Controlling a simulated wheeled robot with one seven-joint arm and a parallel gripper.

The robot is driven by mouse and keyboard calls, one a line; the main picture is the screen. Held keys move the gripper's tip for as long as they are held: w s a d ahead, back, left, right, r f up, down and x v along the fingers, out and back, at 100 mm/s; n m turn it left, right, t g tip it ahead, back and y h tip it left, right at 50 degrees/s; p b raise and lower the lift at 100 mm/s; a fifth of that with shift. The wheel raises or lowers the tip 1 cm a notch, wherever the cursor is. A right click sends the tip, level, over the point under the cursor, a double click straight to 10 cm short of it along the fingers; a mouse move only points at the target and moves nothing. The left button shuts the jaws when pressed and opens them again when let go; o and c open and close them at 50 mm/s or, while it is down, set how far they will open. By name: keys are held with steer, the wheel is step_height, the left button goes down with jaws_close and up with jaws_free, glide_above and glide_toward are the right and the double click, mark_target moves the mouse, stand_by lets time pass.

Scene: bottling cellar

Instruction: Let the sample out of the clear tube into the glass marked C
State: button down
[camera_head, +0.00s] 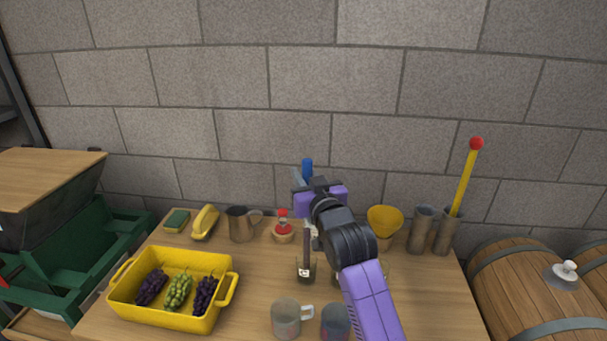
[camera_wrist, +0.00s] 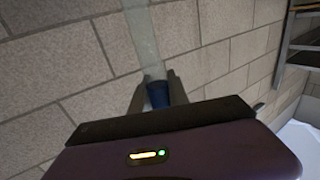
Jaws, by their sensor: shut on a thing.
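My gripper (camera_head: 318,196) is raised over the middle of the table, shut on the clear tube. In the wrist view the pale clear tube (camera_wrist: 142,40) and a blue part (camera_wrist: 157,95) show between the fingers (camera_wrist: 156,84). The blue part (camera_head: 307,168) stands above my gripper in the head view. A dark upright column (camera_head: 307,248) lines up below it and reaches a small glass (camera_head: 305,272) with a white label. I cannot read the mark or tell whether the column is the tube's filled part. Other glasses are mostly hidden behind my arm.
A yellow tray (camera_head: 187,317) of grapes stands at left. A grey mug (camera_head: 286,318) and a dark cup (camera_head: 336,323) stand in front. A metal jug (camera_head: 240,223), a red-topped bottle (camera_head: 283,226), a yellow funnel (camera_head: 384,220) and metal cylinders (camera_head: 421,232) line the back.

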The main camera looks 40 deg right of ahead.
steer(key=shift+f, duration=0.45)
steer(key=shift+f+b, duration=0.4)
steer(key=shift+b, duration=0.1)
stand_by(0.8)
stand_by(4.1)
step_height(320, 180, up, 12)
steer(key=p, duration=0.9)
steer(key=shift+r, duration=0.15)
